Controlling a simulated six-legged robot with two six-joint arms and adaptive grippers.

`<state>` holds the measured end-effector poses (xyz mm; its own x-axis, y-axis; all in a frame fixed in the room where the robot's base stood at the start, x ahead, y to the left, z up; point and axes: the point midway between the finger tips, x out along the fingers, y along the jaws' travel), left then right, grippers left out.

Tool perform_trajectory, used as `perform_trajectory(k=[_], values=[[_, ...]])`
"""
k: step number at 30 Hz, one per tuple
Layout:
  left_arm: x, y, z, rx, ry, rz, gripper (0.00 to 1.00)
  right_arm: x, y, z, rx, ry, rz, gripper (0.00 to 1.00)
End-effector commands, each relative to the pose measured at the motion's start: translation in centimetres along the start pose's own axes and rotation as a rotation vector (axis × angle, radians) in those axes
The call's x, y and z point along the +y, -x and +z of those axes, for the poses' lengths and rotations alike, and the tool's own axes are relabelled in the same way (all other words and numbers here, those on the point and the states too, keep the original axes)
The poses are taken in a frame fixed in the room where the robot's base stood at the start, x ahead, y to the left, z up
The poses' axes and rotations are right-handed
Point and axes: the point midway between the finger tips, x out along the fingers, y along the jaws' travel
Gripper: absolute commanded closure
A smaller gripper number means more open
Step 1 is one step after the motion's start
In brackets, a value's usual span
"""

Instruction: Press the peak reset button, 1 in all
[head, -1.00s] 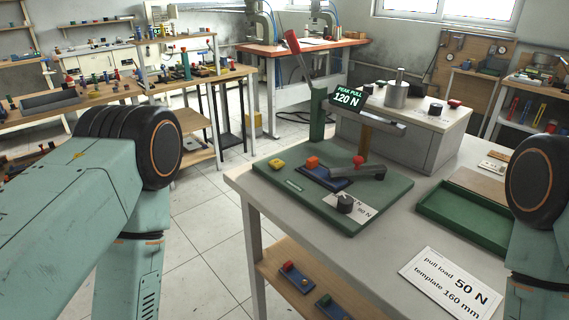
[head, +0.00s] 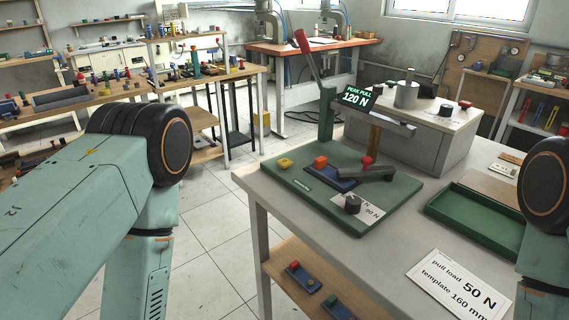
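A green test fixture (head: 300,200) stands on the grey table. Its display (head: 357,95) reads "PEAK PULL 120 N". I cannot read which piece is the peak reset button. A red-handled lever (head: 303,42) rises at the back. Both my arms show at the sides, but neither gripper is in view.
A green tray (head: 478,217) lies at the table's right. A grey box (head: 425,150) with a metal weight (head: 405,95) stands behind the fixture. Open floor (head: 215,240) lies left of the table.

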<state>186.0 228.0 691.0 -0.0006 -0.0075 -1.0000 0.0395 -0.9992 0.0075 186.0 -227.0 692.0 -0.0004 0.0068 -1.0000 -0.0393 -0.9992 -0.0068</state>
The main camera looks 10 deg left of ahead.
Motion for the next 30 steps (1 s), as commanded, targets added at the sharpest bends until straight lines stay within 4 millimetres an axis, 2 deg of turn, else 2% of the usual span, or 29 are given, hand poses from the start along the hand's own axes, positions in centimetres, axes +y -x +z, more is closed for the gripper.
perform_trajectory(k=[1,6,30], values=[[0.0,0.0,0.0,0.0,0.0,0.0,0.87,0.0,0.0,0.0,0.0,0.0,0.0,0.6],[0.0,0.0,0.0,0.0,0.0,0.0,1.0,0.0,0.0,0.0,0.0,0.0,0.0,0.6],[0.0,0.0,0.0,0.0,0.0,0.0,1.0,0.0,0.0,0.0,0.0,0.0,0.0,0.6]])
